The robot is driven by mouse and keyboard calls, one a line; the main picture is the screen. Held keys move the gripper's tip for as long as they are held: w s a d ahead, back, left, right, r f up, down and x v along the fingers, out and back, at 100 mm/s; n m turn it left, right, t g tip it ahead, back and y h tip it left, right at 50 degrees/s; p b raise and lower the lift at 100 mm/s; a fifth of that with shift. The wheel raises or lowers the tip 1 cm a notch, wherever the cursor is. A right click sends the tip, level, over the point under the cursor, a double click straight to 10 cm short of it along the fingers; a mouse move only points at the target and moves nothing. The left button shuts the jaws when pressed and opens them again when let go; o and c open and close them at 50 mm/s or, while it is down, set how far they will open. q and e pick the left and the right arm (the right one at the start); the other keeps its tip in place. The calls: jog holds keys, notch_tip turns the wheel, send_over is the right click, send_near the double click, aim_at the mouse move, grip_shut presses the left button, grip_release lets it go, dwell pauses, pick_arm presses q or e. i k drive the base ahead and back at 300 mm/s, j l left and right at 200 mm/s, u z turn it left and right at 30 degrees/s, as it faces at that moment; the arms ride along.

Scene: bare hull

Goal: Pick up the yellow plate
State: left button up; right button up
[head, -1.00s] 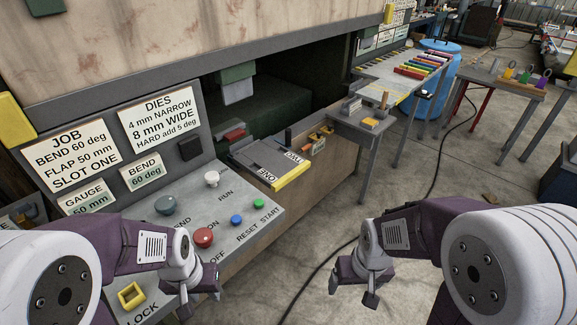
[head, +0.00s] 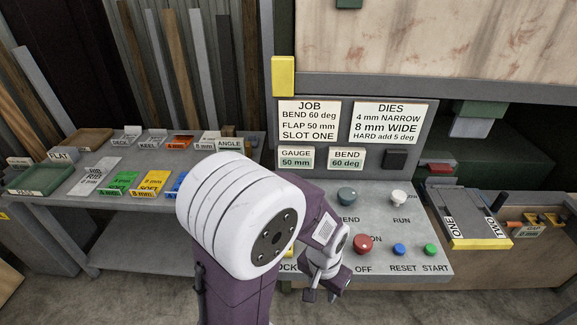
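My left gripper (head: 322,294) hangs in front of the control panel, well to the right of the yellow plate. Its fingers look apart, with nothing between them. My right gripper is out of view.
The grey table (head: 75,211) also holds a pale plate (head: 96,178), a dark green tray (head: 40,178) and labelled stands at the back. The control panel (head: 378,226) with coloured buttons stands right of the table. Floor shows in front.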

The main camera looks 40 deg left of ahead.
aim_at(150, 186)
jog(key=j+u, duration=0.1)
jog(key=u, duration=2.45)
